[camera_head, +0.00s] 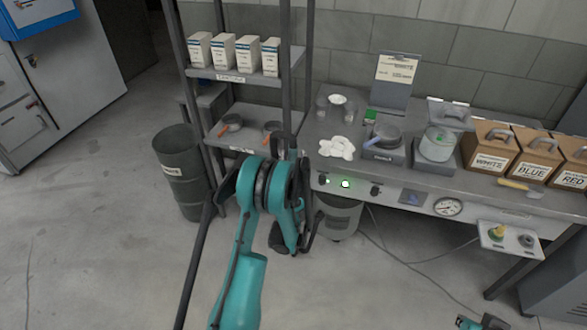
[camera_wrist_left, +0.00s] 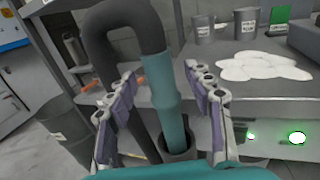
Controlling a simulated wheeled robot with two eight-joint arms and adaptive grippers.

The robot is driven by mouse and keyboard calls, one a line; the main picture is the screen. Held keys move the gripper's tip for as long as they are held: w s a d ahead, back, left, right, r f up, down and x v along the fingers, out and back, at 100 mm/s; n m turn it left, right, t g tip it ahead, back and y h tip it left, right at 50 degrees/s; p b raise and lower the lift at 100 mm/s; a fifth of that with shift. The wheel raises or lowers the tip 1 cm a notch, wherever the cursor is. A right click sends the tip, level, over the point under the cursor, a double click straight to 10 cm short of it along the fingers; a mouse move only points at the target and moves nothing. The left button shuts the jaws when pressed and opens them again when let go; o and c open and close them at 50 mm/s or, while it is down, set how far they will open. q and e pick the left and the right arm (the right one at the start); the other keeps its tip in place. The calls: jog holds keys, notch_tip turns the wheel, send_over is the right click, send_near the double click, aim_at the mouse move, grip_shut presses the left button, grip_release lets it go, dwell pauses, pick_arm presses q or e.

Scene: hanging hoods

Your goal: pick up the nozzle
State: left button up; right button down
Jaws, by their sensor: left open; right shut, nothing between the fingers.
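The nozzle (camera_wrist_left: 160,90) is a teal tube with a thick dark grey bend on top. It stands upright in the left wrist view, its lower end in a dark round holder (camera_wrist_left: 178,150). My left gripper (camera_wrist_left: 158,112) is open, with one finger on each side of the teal tube; I cannot tell whether either touches it. In the head view my left gripper (camera_head: 284,160) is at the bench's left front corner, and my arm hides most of the nozzle. My right gripper (camera_head: 485,323) is shut and empty at the bottom right, partly cut off by the frame edge.
The bench (camera_head: 455,190) carries a white powder patch (camera_head: 337,147), scales and labelled boxes (camera_head: 495,155). A shelf rack (camera_head: 235,75) stands behind my left gripper, with a dark bin (camera_head: 182,170) to its left. A bucket (camera_head: 340,215) is under the bench. The left floor is clear.

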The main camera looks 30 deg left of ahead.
pick_arm(q)
jog(key=x, duration=0.2)
jog(key=shift+w+a+f, duration=0.1)
jog(key=shift+w+f, duration=0.1)
jog(key=shift+w, duration=0.05)
jog(key=shift+r, duration=0.1)
grip_shut()
pick_arm(e)
jog(key=shift+f, duration=0.55)
